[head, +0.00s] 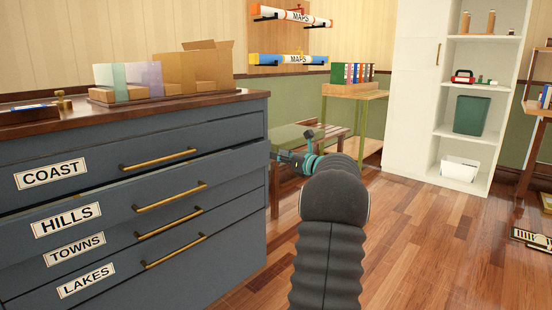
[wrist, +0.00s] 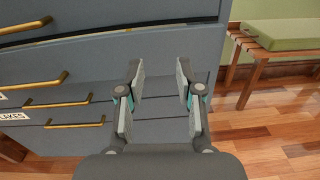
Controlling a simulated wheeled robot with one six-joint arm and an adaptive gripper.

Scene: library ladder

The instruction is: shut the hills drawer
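The hills drawer (head: 110,217) is the second drawer down in a blue-grey cabinet. It has a white HILLS label (head: 66,219) and a brass bar handle (head: 171,197). Its front stands out from the cabinet, with a dark gap along its top edge, so it is partly open. My gripper (head: 279,157) is near the right end of the cabinet front. In the wrist view my gripper (wrist: 160,75) is open and empty, its two fingers apart in front of the drawer fronts. The hills handle (wrist: 42,80) lies left of the fingers. I cannot tell whether the fingers touch the front.
The coast drawer (head: 150,158) is above; the towns (head: 74,250) and lakes (head: 86,281) drawers are below, each with a brass handle. A wooden bench (wrist: 265,62) with a green cushion (wrist: 280,34) stands right of the cabinet.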

